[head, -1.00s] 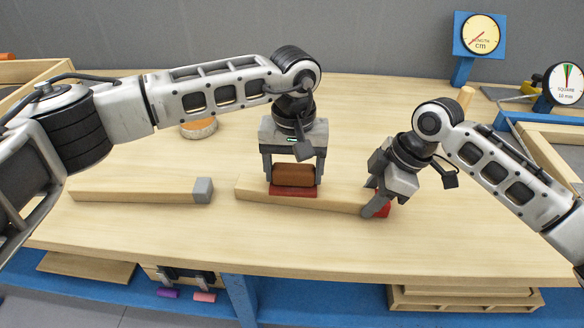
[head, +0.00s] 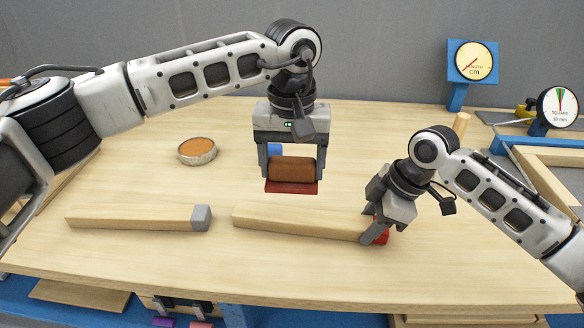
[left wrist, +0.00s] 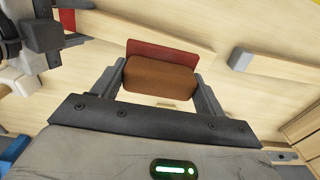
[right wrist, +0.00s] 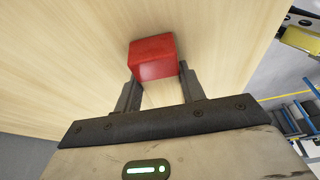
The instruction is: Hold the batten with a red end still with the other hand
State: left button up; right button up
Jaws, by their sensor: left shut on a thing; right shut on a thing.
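The batten with a red end (head: 295,221) lies on the workbench, its red end (head: 382,236) to the right. My right gripper (head: 374,228) is shut on that red end, which also shows between its fingers in the right wrist view (right wrist: 153,58). My left gripper (head: 291,178) is shut on a brown block (head: 292,168) with a red underside (head: 291,187). It holds the block above the batten, apart from it. The left wrist view also shows the brown block (left wrist: 158,77) between the fingers.
A batten with a grey end (head: 138,217) lies to the left, in line with the first. A round tin with orange contents (head: 197,151) stands behind it. The bench front is clear.

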jog(key=shift+f, duration=0.15)
pick_arm(q)
jog(key=a+r, duration=0.4)
jog(key=a, duration=0.4)
jog(key=shift+w, duration=0.35)
pick_arm(e)
jog(key=shift+d, duration=0.15)
jog(key=o, duration=1.1)
jog(key=shift+o, duration=0.2)
